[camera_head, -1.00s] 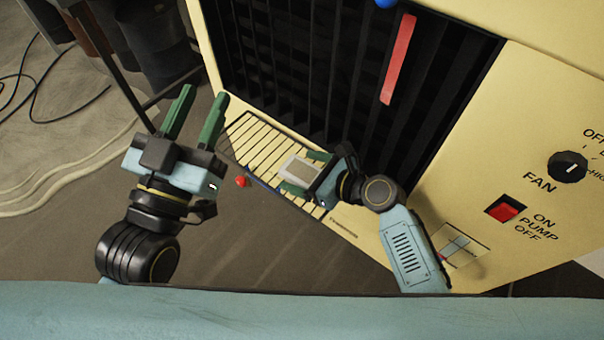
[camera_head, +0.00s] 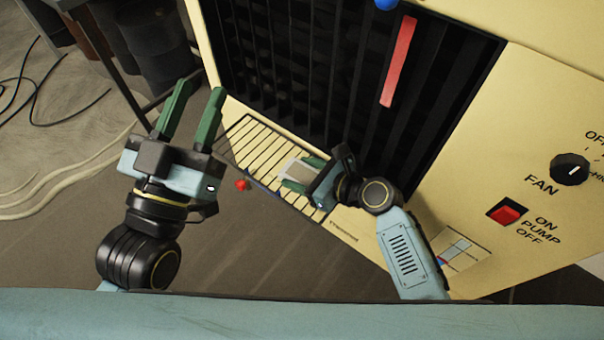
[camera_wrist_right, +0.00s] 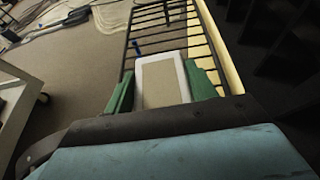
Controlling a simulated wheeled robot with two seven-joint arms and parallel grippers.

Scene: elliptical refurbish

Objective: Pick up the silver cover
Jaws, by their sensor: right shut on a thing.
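The silver cover (camera_head: 296,171) is a small pale rectangular piece with a light rim. It is between the green fingers of my right gripper (camera_head: 303,175), in front of the slatted lower panel of the cream machine. In the right wrist view the cover (camera_wrist_right: 163,84) lies between the two green fingertips (camera_wrist_right: 162,90), one on each side, and the gripper is shut on it. My left gripper (camera_head: 192,115) is at the left, its two green fingers apart and empty, pointing up and away from the cover.
The cream machine (camera_head: 530,130) has dark louvres (camera_head: 330,70), a red strip (camera_head: 398,62), a fan knob (camera_head: 569,169) and a red pump switch (camera_head: 506,213). A slatted panel (camera_head: 262,150) is beside the cover. A small red object (camera_head: 242,184) shows near the floor.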

